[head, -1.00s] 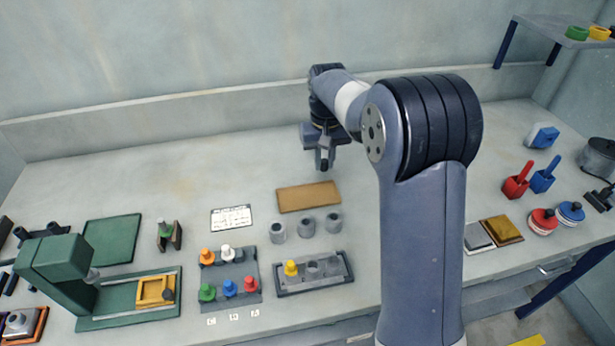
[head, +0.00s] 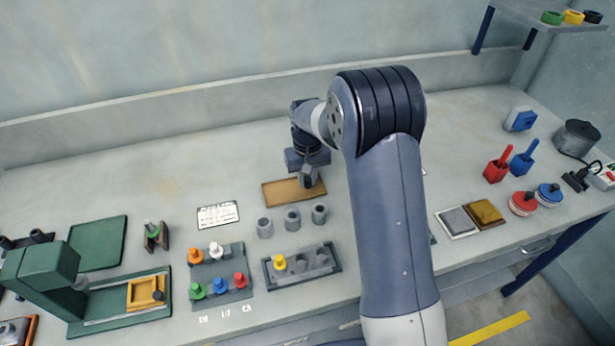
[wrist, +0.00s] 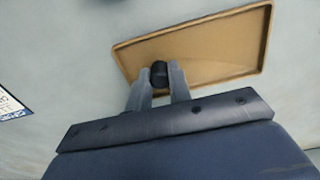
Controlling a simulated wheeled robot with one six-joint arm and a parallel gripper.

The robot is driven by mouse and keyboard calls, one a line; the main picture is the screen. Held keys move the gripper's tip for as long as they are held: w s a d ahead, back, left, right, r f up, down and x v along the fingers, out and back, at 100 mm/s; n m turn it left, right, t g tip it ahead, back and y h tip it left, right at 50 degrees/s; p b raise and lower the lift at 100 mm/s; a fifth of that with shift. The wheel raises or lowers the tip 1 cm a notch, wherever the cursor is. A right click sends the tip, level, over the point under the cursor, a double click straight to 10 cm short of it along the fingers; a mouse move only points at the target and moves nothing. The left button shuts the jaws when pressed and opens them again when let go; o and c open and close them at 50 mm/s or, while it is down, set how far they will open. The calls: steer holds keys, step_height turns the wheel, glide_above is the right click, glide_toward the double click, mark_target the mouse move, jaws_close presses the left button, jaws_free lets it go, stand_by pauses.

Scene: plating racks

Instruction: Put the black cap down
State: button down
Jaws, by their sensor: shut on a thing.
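My gripper (head: 307,181) is over the right part of a shallow tan tray (head: 282,194) with a raised rim. In the wrist view, the two grey fingers (wrist: 160,78) are shut on the black cap (wrist: 160,68), a small dark round piece at their tips. The tan tray (wrist: 215,45) lies beyond and beneath it, and the cap shows against the tray's near left part. I cannot tell whether the cap touches the tray. In the head view the cap is not clearly visible.
Three grey cylinders (head: 292,219) stand just in front of the tray. A grey rack (head: 303,264) with a yellow-topped piece, a rack of coloured pegs (head: 222,272) and a printed card (head: 218,215) lie nearby. The bench behind the tray is clear.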

mark_target(307, 179)
steer(key=shift+f, duration=0.2)
steer(key=c, duration=1.3)
jaws_free()
steer(key=shift+r, duration=0.1)
step_height(307, 179, up, 12)
steer(key=b, duration=0.1)
steer(key=shift+r, duration=0.15)
steer(key=shift+o, duration=0.5)
